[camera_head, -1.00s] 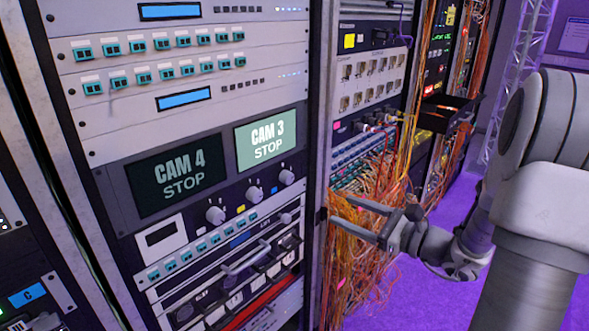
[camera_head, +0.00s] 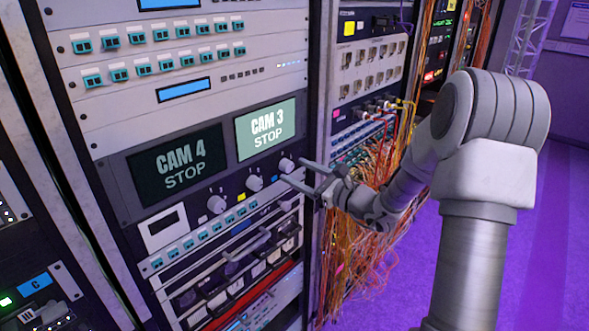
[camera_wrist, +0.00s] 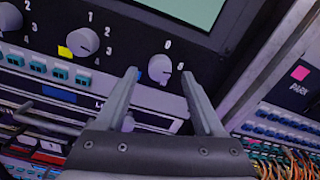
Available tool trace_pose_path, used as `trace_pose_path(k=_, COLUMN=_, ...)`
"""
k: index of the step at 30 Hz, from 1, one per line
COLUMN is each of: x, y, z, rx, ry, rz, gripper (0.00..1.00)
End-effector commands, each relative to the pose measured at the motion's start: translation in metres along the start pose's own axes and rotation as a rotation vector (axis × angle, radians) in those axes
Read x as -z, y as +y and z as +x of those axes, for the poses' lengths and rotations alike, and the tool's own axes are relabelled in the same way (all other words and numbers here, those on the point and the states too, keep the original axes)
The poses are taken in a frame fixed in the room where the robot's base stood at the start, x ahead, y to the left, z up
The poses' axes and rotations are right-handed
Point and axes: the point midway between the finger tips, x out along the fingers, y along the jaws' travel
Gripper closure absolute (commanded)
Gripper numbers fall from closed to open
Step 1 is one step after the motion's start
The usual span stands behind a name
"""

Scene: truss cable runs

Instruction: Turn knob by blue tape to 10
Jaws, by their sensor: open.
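The right-hand grey knob (camera_head: 287,164) sits below the CAM 3 screen, with a small blue tape (camera_head: 274,179) at its lower left. In the wrist view this knob (camera_wrist: 160,68) appears between my fingers, with "0" above it and "5" at its right; other marks are not readable. The blue tape is partly hidden behind the left finger there. My gripper (camera_head: 297,171) is open and empty, its fingertips in front of the panel near this knob. In the wrist view my gripper (camera_wrist: 160,75) straddles the knob; contact cannot be told.
A middle knob (camera_head: 254,182) with yellow tape (camera_head: 241,197) and a left knob (camera_head: 216,204) sit in the same row. A rack post (camera_head: 319,100) stands right of the panel. Orange cables (camera_head: 350,240) hang under my arm. Handles (camera_head: 245,240) protrude below.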

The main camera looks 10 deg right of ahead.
Motion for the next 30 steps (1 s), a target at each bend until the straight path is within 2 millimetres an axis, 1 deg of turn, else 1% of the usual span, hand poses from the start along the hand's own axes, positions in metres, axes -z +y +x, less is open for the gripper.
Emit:
trace_pose_path(k=1, x=-0.001, y=0.0, z=0.006, rx=-0.001, ry=-0.002, rz=-0.001, gripper=0.3)
trace_pose_path(k=3, x=0.0, y=0.0, z=0.011, rx=-0.001, ry=-0.001, rz=0.0, gripper=0.3)
trace_pose_path(k=6, x=0.0, y=0.0, z=0.016, rx=-0.001, ry=0.0, rz=0.0, gripper=0.3)
trace_pose_path(k=14, x=0.0, y=0.0, z=0.017, rx=0.0, ry=0.0, rz=0.0, gripper=0.3)
trace_pose_path(k=17, x=0.0, y=0.0, z=0.016, rx=0.0, ry=0.0, rz=0.0, gripper=0.46)
trace_pose_path(k=21, x=0.0, y=0.0, z=0.016, rx=0.0, ry=0.0, rz=-0.001, gripper=0.71)
trace_pose_path(k=26, x=0.0, y=0.0, z=0.016, rx=0.0, ry=0.0, rz=-0.001, gripper=1.0)
trace_pose_path(k=30, x=0.0, y=0.0, z=0.016, rx=0.0, ry=0.0, rz=0.0, gripper=1.0)
